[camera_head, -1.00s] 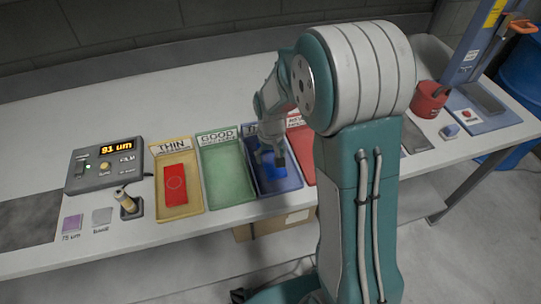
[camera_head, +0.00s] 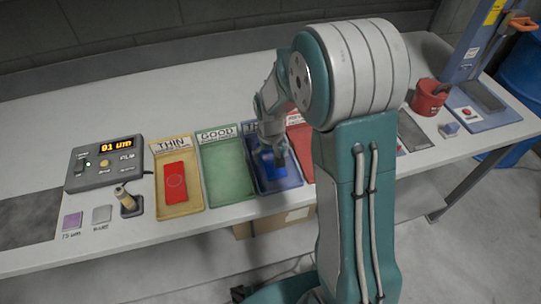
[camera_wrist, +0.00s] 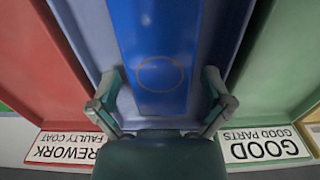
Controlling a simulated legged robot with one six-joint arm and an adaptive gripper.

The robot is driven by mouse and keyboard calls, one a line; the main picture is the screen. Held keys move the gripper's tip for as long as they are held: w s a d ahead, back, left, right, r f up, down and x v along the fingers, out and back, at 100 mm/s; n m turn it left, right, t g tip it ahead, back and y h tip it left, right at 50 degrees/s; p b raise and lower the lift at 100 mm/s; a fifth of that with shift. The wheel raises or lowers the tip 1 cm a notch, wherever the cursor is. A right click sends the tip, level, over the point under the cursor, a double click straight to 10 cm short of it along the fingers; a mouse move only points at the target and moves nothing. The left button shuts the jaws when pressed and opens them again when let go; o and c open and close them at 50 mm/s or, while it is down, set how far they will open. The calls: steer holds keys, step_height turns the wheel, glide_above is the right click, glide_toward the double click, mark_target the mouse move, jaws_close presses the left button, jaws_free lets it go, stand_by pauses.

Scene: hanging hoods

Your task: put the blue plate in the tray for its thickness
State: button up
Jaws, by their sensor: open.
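The blue plate (camera_wrist: 158,45), with a faint ring mark, lies in the blue tray (camera_head: 285,187), third from the left, whose label is mostly hidden by my arm. In the wrist view the tray's paler floor and walls (camera_wrist: 214,30) show on both sides of the plate. My gripper (camera_wrist: 160,88) is open, with one finger on each side of the plate near its ring and no visible grip on it. In the head view my gripper (camera_head: 270,153) is low over the tray and partly hides the plate.
A yellow THIN tray (camera_head: 187,204) holds a red plate (camera_head: 176,183). The green GOOD tray (camera_head: 225,172) is empty. The red REWORK tray (camera_head: 300,142) is partly behind my arm. A gauge (camera_head: 104,164) reading 91 um stands at the left.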

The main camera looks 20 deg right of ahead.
step_height(320, 180, up, 12)
stand_by(0.5)
